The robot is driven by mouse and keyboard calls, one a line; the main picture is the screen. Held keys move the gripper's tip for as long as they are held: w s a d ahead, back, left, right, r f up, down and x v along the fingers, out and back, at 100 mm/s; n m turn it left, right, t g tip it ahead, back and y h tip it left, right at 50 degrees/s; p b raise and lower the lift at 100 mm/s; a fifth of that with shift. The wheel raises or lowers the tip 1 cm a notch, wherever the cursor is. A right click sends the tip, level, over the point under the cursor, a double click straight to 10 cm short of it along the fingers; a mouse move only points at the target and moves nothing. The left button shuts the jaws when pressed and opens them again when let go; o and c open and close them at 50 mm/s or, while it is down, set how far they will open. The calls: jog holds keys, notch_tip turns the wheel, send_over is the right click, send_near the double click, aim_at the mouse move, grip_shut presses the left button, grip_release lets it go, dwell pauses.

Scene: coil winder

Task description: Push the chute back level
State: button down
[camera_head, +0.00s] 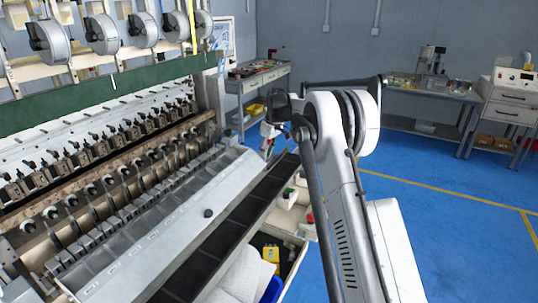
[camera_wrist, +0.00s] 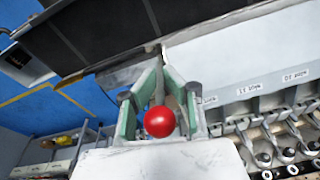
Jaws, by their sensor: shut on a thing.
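The long dark chute (camera_head: 236,222) runs along the front of the coil winder, beside its pale sloping deck (camera_head: 180,225). I cannot tell its exact tilt. In the wrist view the dark panelled chute (camera_wrist: 100,35) crosses the top, next to the pale deck (camera_wrist: 240,60). My gripper (camera_head: 270,132) is at the far end of the chute, small in the head view. In the wrist view my gripper (camera_wrist: 160,88) is closed around a thin grey rod, with a red ball knob (camera_wrist: 159,122) between its green-padded fingers. The rod's far end is hidden.
Rows of winding fittings (camera_head: 100,185) stand left of the deck, with labelled positions. Below the chute is an open drawer (camera_head: 292,262) with a yellow item (camera_head: 271,256). Workbenches (camera_head: 425,92) line the back wall.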

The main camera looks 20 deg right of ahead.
jog(key=shift+w+a+f+g+h, duration=0.1)
jog(key=shift+w+a+g+h, duration=0.6)
jog(key=shift+w+g+h, duration=0.15)
jog(key=shift+a, duration=0.1)
jog(key=shift+w+a, duration=0.1)
jog(key=shift+w+a+f, duration=0.1)
jog(key=shift+w+f, duration=0.05)
jog(key=c, duration=1.9)
grip_release()
jog(key=shift+w+a, duration=0.1)
jog(key=shift+a, duration=0.05)
jog(key=shift+o, duration=0.2)
